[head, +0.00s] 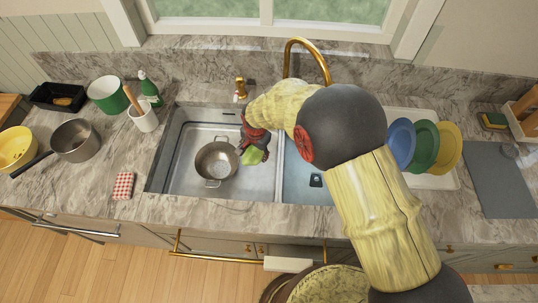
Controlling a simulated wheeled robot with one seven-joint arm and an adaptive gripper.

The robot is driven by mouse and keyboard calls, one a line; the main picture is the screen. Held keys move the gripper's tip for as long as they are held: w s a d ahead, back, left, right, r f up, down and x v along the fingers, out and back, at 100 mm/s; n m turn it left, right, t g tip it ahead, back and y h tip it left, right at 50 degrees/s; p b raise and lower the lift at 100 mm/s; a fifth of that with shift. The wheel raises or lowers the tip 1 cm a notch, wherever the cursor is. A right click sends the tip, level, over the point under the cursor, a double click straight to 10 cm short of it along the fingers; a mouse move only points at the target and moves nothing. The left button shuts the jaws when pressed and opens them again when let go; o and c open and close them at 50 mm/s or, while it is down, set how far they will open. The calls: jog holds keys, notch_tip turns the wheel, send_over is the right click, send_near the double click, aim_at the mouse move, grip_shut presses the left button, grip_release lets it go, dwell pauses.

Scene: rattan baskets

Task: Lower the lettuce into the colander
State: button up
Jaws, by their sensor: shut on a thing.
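The lettuce (252,156) is a small light green piece below my gripper (252,147), partly covered by it. My gripper is shut on the lettuce, over the right part of the left sink basin. The metal colander (217,161), round with two small handles, stands in that basin just left of the lettuce. It looks empty. The lettuce is beside the colander's right rim in the picture; its height above the basin is hard to tell.
The sink (178,180) has a second basin on the right, partly behind my arm. A gold faucet (306,44) rises behind it. A saucepan (75,141) and yellow colander (14,148) stand left. Coloured plates (424,146) stand in a rack at right.

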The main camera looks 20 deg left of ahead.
jog(key=a+f+b, duration=0.2)
jog(key=a+b, duration=0.2)
jog(key=a, duration=1.3)
jog(key=shift+s+f, duration=0.2)
jog(key=shift+f, duration=0.2)
jog(key=shift+a, duration=0.1)
jog(key=shift+f, duration=0.1)
notch_tip(320, 180, down, 8)
jog(key=b, duration=0.5)
dwell(0.8)
jog(key=shift+f+b, duration=1.4)
jog(key=shift+f, duration=1.1)
dwell(1.5)
